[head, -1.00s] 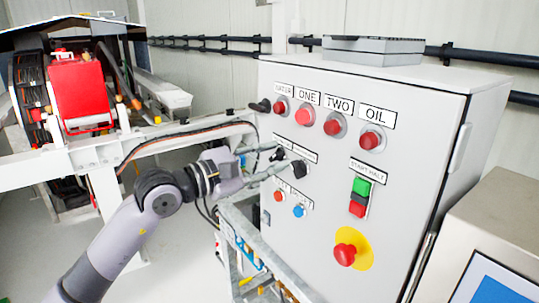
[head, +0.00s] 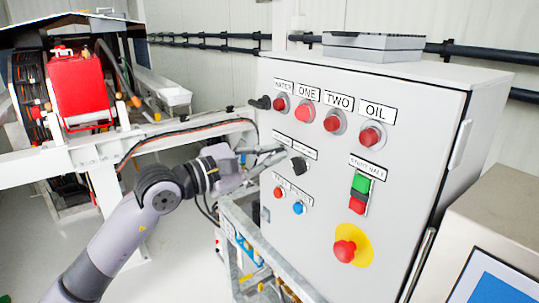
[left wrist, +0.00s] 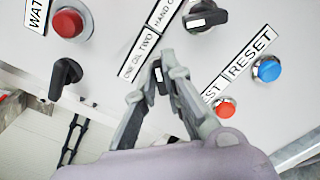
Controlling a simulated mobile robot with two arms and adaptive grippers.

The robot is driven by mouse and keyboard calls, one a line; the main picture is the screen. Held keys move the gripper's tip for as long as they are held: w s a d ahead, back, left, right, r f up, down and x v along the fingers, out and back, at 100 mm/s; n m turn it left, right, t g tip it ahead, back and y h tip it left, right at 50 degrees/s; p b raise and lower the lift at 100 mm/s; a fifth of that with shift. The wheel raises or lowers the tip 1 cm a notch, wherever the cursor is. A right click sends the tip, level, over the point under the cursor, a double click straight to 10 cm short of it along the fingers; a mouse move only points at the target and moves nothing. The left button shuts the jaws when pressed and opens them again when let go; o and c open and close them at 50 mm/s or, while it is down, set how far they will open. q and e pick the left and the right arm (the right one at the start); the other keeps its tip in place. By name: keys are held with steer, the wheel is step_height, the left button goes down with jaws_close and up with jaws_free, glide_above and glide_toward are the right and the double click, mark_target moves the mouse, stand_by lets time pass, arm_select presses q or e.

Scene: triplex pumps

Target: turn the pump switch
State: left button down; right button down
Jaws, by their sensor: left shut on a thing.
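The grey control cabinet (head: 330,220) carries two small black rotary switches under labels. One switch (left wrist: 160,78), below the "ONE OIL TWO" label, sits between the fingertips of my left gripper (head: 282,155) in the left wrist view. My left gripper is shut on this switch, and the fingers (left wrist: 157,74) hide most of it. In the head view the fingers cover it. The other black switch (head: 299,166) is just right of the fingertips and free; it also shows in the left wrist view (left wrist: 206,16), beside the "HAND" label. My right gripper is not in view.
Red buttons WATER (head: 281,104), ONE, TWO and OIL run above. A red button (head: 278,192) and a blue RESET button (head: 299,209) sit below. A green-red start/halt block (head: 359,193) and a red emergency stop (head: 345,251) are right. A black handle (left wrist: 65,77) projects at the cabinet's left edge.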

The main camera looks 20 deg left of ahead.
arm_select(q)
steer(key=n+b, duration=0.2)
steer(key=n, duration=0.6)
steer(key=shift+w+a+n, duration=0.1)
steer(key=shift+n, duration=0.3)
steer(key=n+p, duration=0.3)
steer(key=n, duration=0.5)
steer(key=shift+w+a+n, duration=0.1)
steer(key=shift+a+n, duration=0.05)
steer(key=shift+n, duration=0.15)
steer(key=shift+p, duration=0.35)
